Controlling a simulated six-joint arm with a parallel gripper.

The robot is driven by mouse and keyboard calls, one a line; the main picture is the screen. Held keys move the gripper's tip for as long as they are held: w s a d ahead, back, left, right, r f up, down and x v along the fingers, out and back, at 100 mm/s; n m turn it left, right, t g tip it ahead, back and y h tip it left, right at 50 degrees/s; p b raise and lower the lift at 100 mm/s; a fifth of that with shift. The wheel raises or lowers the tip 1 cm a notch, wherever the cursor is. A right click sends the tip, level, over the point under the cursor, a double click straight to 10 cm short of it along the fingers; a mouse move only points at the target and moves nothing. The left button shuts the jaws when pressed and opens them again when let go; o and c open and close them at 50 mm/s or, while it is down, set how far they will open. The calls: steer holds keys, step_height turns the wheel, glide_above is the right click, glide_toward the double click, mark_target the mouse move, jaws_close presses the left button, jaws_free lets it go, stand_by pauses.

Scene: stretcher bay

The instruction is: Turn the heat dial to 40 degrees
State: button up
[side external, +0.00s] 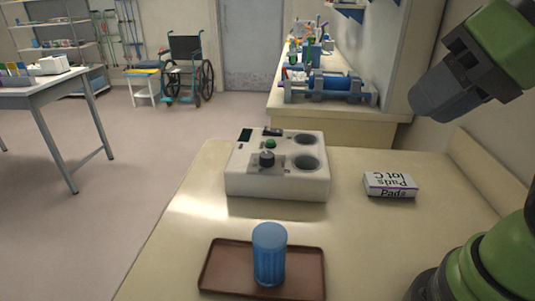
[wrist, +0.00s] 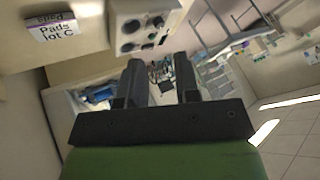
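The heat dial is a dark round knob (side external: 267,158) on the sloped top of a white heater unit (side external: 285,185) on the bench. A green button (side external: 270,143) and a small dark display (side external: 245,135) sit behind the dial, and two round wells are to its right. I cannot read the dial's setting. My gripper (side external: 430,108) is raised at the upper right, well away from the unit. In the wrist view my gripper (wrist: 162,72) has its two fingers apart with nothing between them. The heater unit (wrist: 170,8) shows at the top there.
A blue cup (side external: 269,255) stands on a brown tray (side external: 220,270) in front of the unit. A white pads box (side external: 390,186) lies to its right. The bench (side external: 350,240) is clear between them. Behind stands another counter with a blue device (side external: 335,85).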

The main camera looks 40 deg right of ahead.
steer(key=o, duration=0.6)
steer(key=shift+g+h, duration=0.5)
steer(key=w, duration=0.4)
steer(key=w+d, duration=0.1)
steer(key=w, duration=0.2)
steer(key=shift+r, duration=0.4)
steer(key=shift+c, duration=0.2)
steer(key=n+g+h, duration=0.2)
glide_above(267, 155)
steer(key=s+a, duration=0.1)
steer(key=s, duration=0.3)
step_height(267, 155, down, 14)
steer(key=f, duration=0.1)
steer(key=x, duration=1)
steer(key=shift+w+r, duration=0.15)
steer(key=shift+w, duration=0.05)
steer(key=shift+c, duration=0.3)
steer(key=c, duration=0.9)
